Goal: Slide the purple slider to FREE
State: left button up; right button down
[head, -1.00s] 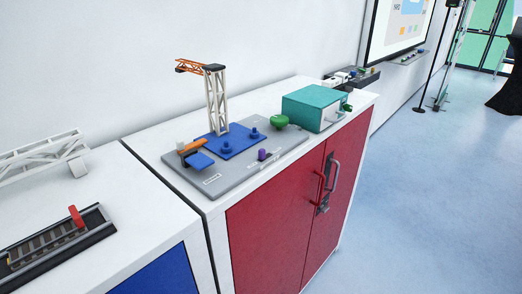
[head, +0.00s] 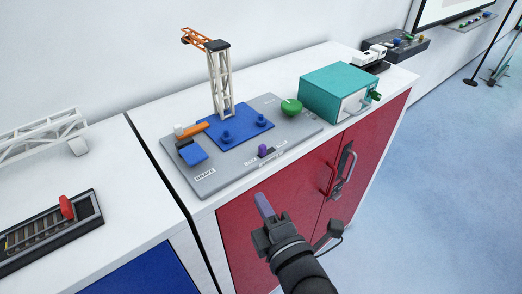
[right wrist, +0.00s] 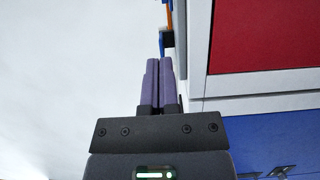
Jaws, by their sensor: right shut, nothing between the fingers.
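The small purple slider (head: 264,150) stands on the front part of the grey crane base (head: 215,181), at a short track with small labels. The label at the slider's left seems to read LOCK; the one at its right is too small to read. My right gripper (head: 264,205) is in front of the red cabinet, below and apart from the slider. Its fingers are shut and empty. In the right wrist view my shut gripper (right wrist: 159,75) points toward the cabinet edge, and the slider does not show. My left gripper is not in view.
On the base stand a crane tower (head: 221,80), blue knobs, a blue pad (head: 193,154) by a BRAKE label, and a green knob (head: 291,107). A teal box (head: 338,92) stands to the right. The white cabinet edge lies between my gripper and the base.

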aim_at(243, 173)
jog(key=b+x, duration=0.1)
jog(key=x, duration=0.9)
jog(key=shift+w+b, duration=0.15)
jog(key=shift+b, duration=0.15)
jog(key=shift+w+d, duration=0.35)
jog(key=shift+d, duration=0.25)
jog(key=shift+w+d, duration=0.35)
jog(key=shift+d, duration=0.3)
jog(key=shift+w+d, duration=0.25)
jog(key=shift+d, duration=0.1)
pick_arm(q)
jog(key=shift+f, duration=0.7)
